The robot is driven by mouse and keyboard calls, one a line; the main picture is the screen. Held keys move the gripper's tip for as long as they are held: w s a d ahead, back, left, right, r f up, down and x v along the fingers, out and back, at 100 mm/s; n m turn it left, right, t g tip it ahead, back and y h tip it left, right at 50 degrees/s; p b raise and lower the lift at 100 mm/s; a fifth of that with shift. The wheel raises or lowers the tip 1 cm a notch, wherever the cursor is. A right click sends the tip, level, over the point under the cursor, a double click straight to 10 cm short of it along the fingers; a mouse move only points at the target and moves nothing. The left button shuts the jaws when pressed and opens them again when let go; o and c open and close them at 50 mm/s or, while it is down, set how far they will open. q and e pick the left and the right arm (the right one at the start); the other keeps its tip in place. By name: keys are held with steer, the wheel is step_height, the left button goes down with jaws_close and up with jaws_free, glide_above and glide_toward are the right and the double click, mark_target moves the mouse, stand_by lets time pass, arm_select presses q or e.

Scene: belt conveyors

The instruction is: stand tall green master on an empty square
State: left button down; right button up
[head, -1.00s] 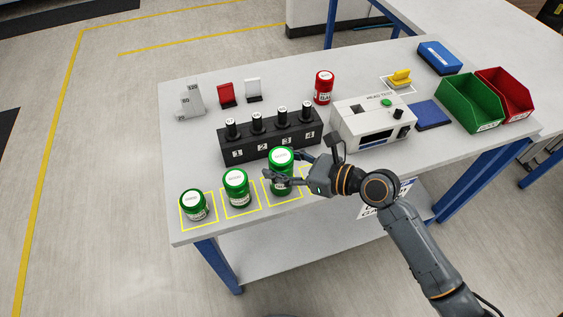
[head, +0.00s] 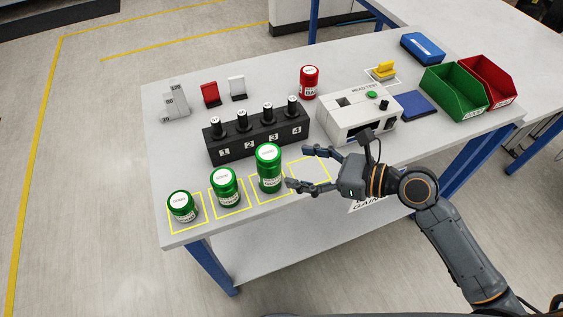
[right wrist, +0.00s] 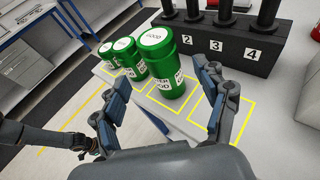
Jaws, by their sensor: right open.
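The tall green master (head: 269,170) is a green jar with a white lid, upright in the third yellow square (head: 257,200) from the left. A medium green jar (head: 226,189) and a short green jar (head: 182,208) stand in the two squares to its left. The fourth square (head: 325,176), on the right, is empty. My right gripper (head: 298,167) is open and empty, just right of the tall jar, partly over the empty square. The right wrist view shows the tall jar (right wrist: 166,72) just beyond the open fingers. My left gripper (right wrist: 84,143) shows at that view's lower left, its opening unclear.
A black rack (head: 258,138) with numbered black plugs stands behind the jars. A white tester (head: 355,125) is right of it, with a red jar (head: 309,82) behind. Green (head: 455,95) and red (head: 490,80) bins stand at the right. The table's front edge is close to the squares.

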steer(key=v, duration=0.3)
steer(key=shift+s+d+r, duration=0.1)
steer(key=shift+s+d, duration=0.1)
steer(key=shift+d, duration=0.05)
